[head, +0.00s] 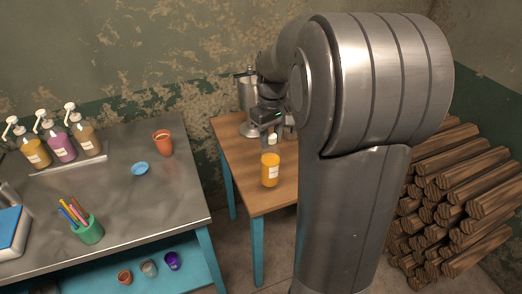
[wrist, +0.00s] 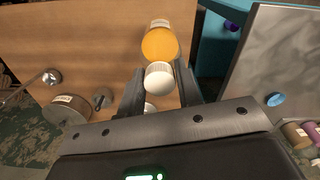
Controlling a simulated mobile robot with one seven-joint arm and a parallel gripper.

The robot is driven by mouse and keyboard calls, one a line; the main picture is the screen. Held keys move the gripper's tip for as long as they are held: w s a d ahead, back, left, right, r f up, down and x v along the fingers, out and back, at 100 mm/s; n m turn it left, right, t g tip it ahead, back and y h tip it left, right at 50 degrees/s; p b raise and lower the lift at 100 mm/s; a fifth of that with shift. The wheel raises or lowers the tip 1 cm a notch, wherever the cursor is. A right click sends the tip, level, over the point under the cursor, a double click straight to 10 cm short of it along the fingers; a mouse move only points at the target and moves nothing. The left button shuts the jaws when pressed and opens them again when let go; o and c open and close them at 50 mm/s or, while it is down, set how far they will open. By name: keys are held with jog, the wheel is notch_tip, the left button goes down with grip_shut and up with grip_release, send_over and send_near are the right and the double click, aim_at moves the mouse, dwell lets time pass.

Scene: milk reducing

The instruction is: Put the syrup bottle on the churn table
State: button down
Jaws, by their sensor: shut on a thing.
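The syrup bottle (head: 270,170) is orange with a white cap and a pale label, and it is upright. My gripper (head: 272,131) is shut on it near its white cap. In the wrist view the bottle (wrist: 160,43) extends beyond the fingertips, with the cap between the two fingers of my gripper (wrist: 160,82). The churn table (head: 233,140) has a wooden top and blue legs. The bottle is over the wooden top, which also fills the wrist view's background (wrist: 90,50). I cannot tell whether its base touches the wood.
A metal churn (head: 247,98) stands at the table's back, partly hidden by my arm. A steel counter (head: 120,205) at left holds pump bottles (head: 60,143), an orange cup (head: 163,142), a blue lid (head: 140,168) and a green pen cup (head: 88,230). Stacked logs (head: 450,210) are at right.

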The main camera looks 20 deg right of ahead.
notch_tip(320, 180, down, 6)
jog(key=w+a, duration=0.2)
jog(key=a, duration=0.1)
jog(key=shift+w+f, duration=0.15)
jog(key=shift+w, duration=0.1)
jog(key=shift+f, duration=0.1)
jog(key=c, duration=1)
grip_release()
jog(key=shift+c, duration=0.2)
